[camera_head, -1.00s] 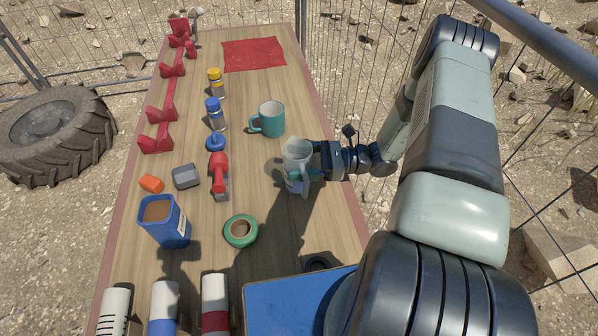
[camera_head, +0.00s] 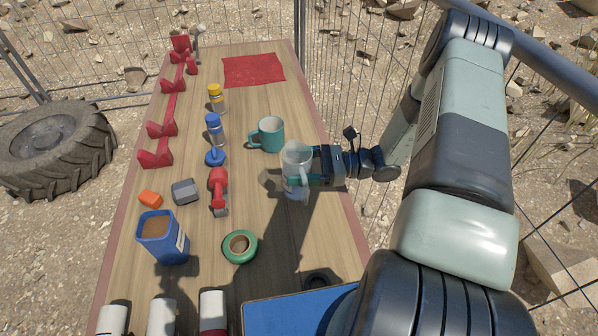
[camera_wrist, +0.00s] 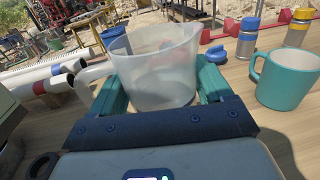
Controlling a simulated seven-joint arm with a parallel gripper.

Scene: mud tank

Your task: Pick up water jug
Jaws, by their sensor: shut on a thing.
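The water jug is a translucent, whitish pitcher (camera_head: 296,160) with a handle and a spout, at the right side of the wooden table. It also shows in the wrist view (camera_wrist: 155,62), upright between the two teal fingers, its handle to the left. My gripper (camera_head: 308,171) is shut on the jug from the right side. In the wrist view my gripper's fingers (camera_wrist: 160,92) lie along both sides of its body. The jug's base is hidden in the wrist view, and I cannot tell exactly how far it is above the table.
A teal mug (camera_head: 269,135) stands just behind the jug. A green tape roll (camera_head: 240,247), red tool (camera_head: 218,188), blue container (camera_head: 163,238) and blue-capped bottle (camera_head: 214,129) lie leftward. White rolls (camera_head: 162,316) are at the front. A wire fence runs behind my arm.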

